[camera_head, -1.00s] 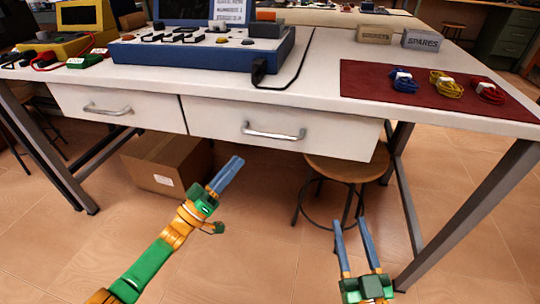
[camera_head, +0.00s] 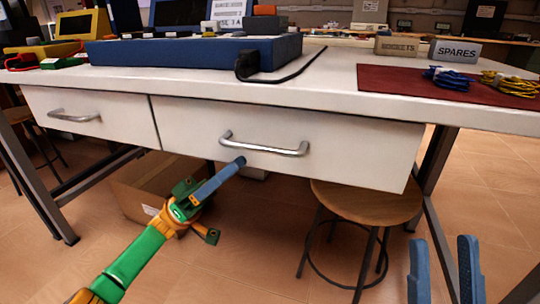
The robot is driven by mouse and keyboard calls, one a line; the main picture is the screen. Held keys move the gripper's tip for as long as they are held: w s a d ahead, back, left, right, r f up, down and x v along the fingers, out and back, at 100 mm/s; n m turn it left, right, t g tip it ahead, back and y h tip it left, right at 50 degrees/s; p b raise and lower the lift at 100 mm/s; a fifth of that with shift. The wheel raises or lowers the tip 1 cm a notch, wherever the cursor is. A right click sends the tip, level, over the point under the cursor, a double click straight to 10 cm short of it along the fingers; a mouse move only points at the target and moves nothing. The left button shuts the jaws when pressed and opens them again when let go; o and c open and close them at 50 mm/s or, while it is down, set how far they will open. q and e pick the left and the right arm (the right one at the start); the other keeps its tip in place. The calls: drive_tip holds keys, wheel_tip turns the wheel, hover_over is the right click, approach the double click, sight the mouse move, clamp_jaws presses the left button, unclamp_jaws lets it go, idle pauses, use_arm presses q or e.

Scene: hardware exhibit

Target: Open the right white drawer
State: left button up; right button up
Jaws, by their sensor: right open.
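The right white drawer (camera_head: 340,145) is under the table top, with its front about in line with the left one, so it looks closed. Its curved metal handle (camera_head: 265,148) runs across the front. My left gripper (camera_head: 238,162) points up and right, its tips just below the handle's left part in the picture. Its fingers overlap from this side, so their gap is hidden; whether it touches the drawer is unclear. My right gripper (camera_head: 445,255) is open and empty at the lower right, below and right of the drawer, with two blue fingers pointing up.
The left white drawer (camera_head: 90,118) also looks closed. A round wooden stool (camera_head: 367,203) stands below the right drawer's right end. A cardboard box (camera_head: 135,195) is on the floor behind my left gripper. A black cable (camera_head: 300,67) lies on the table.

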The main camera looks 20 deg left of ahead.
sight(255, 148)
use_arm(q)
drive_tip(key=x, duration=0.6)
drive_tip(key=shift+d+r, duration=0.2)
drive_tip(key=shift+r, duration=0.15)
clamp_jaws()
idle(0.9)
